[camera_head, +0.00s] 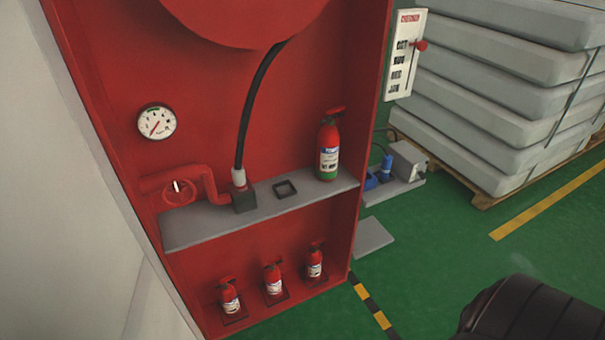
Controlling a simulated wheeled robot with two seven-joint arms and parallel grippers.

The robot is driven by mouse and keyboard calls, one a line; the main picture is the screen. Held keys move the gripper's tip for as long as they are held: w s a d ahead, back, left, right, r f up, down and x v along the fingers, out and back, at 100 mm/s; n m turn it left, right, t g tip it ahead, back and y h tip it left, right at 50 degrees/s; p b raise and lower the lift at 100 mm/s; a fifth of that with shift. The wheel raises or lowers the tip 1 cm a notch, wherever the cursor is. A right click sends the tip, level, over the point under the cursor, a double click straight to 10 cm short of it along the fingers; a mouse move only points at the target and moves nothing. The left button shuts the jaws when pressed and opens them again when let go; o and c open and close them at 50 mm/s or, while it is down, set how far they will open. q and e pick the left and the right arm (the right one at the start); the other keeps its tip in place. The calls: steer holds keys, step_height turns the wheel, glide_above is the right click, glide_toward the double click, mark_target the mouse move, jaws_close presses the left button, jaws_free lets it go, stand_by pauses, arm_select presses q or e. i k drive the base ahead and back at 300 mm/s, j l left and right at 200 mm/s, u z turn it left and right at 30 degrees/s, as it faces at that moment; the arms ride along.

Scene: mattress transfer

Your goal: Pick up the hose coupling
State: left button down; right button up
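The hose coupling (239,178) is the light grey end piece on a black hose (255,105). It stands nearly upright at a dark square block (244,201) on a grey shelf (205,225) inside the red cabinet. The hose runs up from it to a large red round part at the top. No gripper fingers show in the head view. A dark rounded part at the bottom right corner looks like a piece of my own arm.
An empty dark square holder (285,190) and a larger extinguisher (329,150) are on the shelf, right of the coupling. A red pipe with a valve (180,192) is close on its left. Three small extinguishers (273,279) stand below. Stacked mattresses (500,90) are at right.

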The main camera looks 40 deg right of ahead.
mark_target(239, 176)
steer(key=z, duration=0.7)
steer(key=i+j, duration=0.05)
